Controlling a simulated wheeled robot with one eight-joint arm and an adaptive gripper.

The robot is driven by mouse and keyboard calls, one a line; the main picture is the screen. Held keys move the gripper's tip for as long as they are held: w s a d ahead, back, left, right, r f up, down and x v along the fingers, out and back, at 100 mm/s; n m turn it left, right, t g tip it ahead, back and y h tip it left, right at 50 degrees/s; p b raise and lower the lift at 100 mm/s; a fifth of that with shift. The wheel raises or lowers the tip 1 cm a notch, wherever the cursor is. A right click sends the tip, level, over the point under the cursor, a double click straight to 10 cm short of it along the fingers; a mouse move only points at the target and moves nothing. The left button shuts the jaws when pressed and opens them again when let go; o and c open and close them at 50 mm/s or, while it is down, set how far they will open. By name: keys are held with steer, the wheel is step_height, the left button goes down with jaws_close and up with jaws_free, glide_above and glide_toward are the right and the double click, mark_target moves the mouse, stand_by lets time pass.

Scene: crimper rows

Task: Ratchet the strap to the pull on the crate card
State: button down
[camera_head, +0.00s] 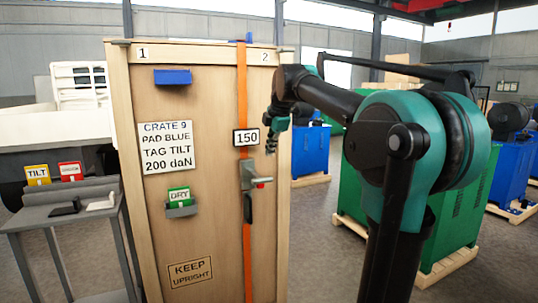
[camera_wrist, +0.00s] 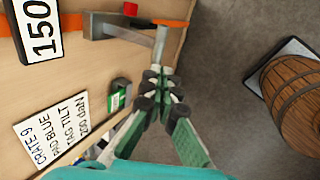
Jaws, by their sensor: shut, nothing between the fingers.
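The wooden crate (camera_head: 215,245) stands upright with a card (camera_head: 165,148) reading "CRATE 9, PAD BLUE, TAG TILT, 200 daN". An orange strap (camera_head: 242,90) runs down its right side, and a display (camera_head: 246,137) on it reads 150. Below is the grey ratchet (camera_head: 250,172) with a red part; it also shows in the wrist view (camera_wrist: 105,24). A blue pad (camera_head: 173,77) sits under mark 1. A green DRY tag (camera_head: 179,195) sits in a holder on the crate. My gripper (camera_head: 271,146) is shut and empty, right of the display; its fingertips (camera_wrist: 160,88) appear near the ratchet handle (camera_wrist: 161,45).
A grey side table (camera_head: 70,222) at left holds a yellow TILT tag (camera_head: 37,174), a red tag (camera_head: 70,171), and small black and white items. A barrel (camera_wrist: 295,90) stands right in the wrist view. Green and blue units on pallets stand behind my arm.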

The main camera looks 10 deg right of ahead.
mark_target(265, 180)
steer(key=x, duration=1.1)
steer(key=shift+w+f, duration=0.15)
steer(key=shift+f, duration=0.2)
steer(key=shift+f, duration=0.1)
steer(key=shift+s+f+t+y, duration=0.15)
steer(key=shift+f+t, duration=0.25)
steer(key=shift+f, duration=0.25)
steer(key=shift+s+f+t+y, duration=0.15)
steer(key=shift+f+t, duration=0.25)
steer(key=shift+f, duration=0.25)
step_height(265, 180, down, 11)
steer(key=w+t+y, duration=0.1)
steer(key=w+t, duration=0.2)
steer(key=t, duration=0.2)
steer(key=shift+a+t+y, duration=0.4)
steer(key=shift+r, duration=0.1)
steer(key=shift+s, duration=0.1)
